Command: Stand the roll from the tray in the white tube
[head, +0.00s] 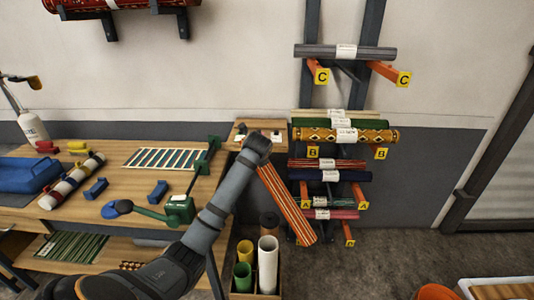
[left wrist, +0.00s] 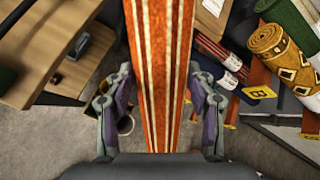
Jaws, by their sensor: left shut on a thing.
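My left gripper (head: 262,160) is shut on an orange roll with cream stripes (head: 287,206). The roll hangs tilted, its lower end to the right, in front of the shelf rack. The left wrist view shows the roll (left wrist: 160,60) running between the two fingers of the gripper (left wrist: 159,85). The white tube (head: 268,265) stands upright in a bin at the bottom centre, below and left of the roll's lower end. The roll is apart from it in the head view. A white-rimmed tray (head: 490,282) is partly visible at the bottom right. My right gripper is out of view.
The rack at right holds several rolls, including a yellow patterned one (head: 375,135). A cluttered workbench (head: 115,155) is at left.

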